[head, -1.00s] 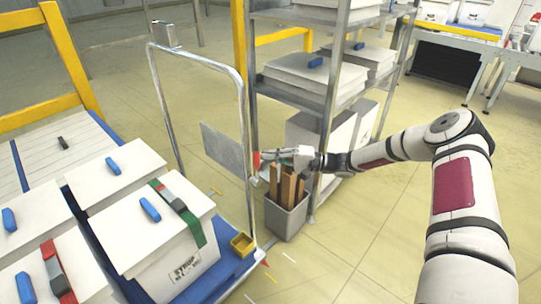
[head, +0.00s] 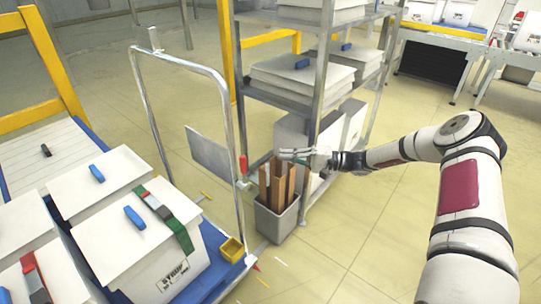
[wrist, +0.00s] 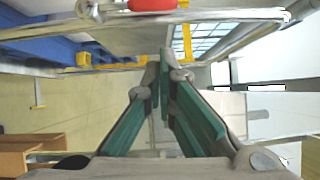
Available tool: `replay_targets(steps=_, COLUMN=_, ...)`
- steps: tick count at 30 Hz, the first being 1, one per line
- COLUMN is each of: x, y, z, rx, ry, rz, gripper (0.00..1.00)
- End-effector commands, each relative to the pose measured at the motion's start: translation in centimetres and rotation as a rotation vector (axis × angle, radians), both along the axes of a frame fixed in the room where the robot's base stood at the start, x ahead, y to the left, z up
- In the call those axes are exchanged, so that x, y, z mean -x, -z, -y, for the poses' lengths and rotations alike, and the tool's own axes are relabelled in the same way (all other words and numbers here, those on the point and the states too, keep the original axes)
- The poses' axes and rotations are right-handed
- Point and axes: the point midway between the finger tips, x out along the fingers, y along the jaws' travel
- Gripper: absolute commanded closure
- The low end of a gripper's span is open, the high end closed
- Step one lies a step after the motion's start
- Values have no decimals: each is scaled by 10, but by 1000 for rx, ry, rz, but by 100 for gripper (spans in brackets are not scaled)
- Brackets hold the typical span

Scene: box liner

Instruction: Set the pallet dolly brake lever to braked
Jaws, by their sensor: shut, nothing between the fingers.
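The pallet dolly (head: 230,110) stands at the left with a tall bent-tube handle. A red-gripped brake lever (head: 243,165) is at the lower right post of that handle, and its grip points roughly upright. Which setting this is, I cannot tell. In the wrist view the red grip (wrist: 152,5) shows at the top edge, cut off by the frame. My gripper (head: 283,154) is to the right of the lever, apart from it, above the grey bin. In the wrist view its green-padded fingers (wrist: 162,62) are closed together at the tips and empty.
A grey bin (head: 275,222) with wooden pieces stands right under my gripper. A metal shelf rack (head: 318,100) is close behind it. White boxes (head: 150,225) with blue latches load the dolly deck. Floor at the lower right is clear.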

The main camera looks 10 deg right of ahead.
Motion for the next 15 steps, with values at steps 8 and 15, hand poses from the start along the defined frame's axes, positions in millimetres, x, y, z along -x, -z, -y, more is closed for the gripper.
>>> replay_targets(steps=8, x=11, y=0, z=30, rx=-1, ry=0, rz=0, gripper=100)
replay_targets(steps=15, x=12, y=0, z=33, rx=-1, ry=-1, rz=-1, gripper=100)
